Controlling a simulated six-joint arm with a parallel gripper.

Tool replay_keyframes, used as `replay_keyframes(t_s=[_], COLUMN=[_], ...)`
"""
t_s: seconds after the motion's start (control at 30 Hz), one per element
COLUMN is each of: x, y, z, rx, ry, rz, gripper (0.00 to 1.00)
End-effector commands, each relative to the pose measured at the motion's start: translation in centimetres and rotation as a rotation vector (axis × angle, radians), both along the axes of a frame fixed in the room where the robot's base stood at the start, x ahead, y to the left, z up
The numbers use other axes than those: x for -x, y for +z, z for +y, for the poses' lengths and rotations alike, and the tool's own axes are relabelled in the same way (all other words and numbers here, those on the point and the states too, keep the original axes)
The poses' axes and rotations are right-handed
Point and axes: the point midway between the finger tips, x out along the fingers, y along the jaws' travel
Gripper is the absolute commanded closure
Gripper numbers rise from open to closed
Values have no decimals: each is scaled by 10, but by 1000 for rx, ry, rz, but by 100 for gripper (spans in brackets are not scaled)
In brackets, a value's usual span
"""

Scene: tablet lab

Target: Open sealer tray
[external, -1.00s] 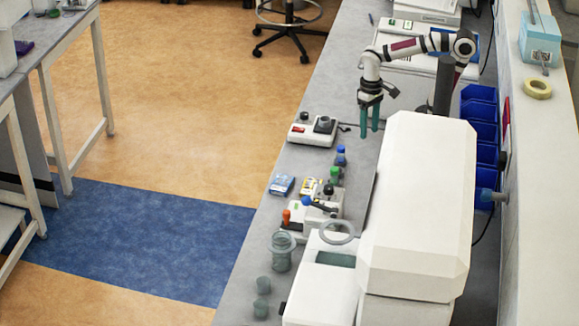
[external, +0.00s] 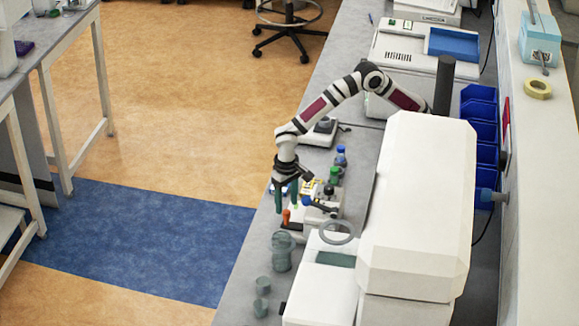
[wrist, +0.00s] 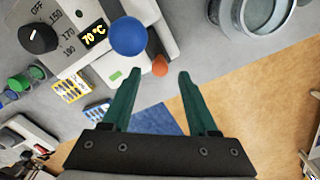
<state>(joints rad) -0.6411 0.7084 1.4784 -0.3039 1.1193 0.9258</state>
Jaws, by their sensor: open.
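The white sealer (external: 326,213) stands on the grey bench in the external view. In the wrist view it (wrist: 145,12) shows a 70 °C display (wrist: 93,37), a black dial (wrist: 38,38) and a blue ball knob (wrist: 128,36). An orange knob (wrist: 160,66) sits at its front by a light panel (wrist: 130,78) with a green mark; whether this panel is the tray is unclear. The orange knob also shows in the external view (external: 286,216). My gripper (wrist: 157,85) is open and empty, pointing down beside the sealer's front, with the orange knob just beyond its fingertips.
A clear jar (external: 282,253) and small cups (external: 263,285) stand on the bench past the sealer. Bottles (external: 340,156) and a dial device (external: 320,132) stand on the other side. A big white machine (external: 420,200) is to the right. The bench edge is close on the left.

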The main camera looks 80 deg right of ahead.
Motion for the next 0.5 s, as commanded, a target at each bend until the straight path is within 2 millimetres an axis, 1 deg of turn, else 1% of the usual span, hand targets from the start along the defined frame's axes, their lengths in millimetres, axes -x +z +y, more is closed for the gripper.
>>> replay_keyframes(t_s=[0.03,0.1,0.2,0.5], x=[1,0,0,0], y=[-9,-19,-27,-30], z=[0,0,0,0], rx=[1,0,1,-1], ry=[0,0,0,0], rz=[3,1,1,-1], gripper=[40,40,40,40])
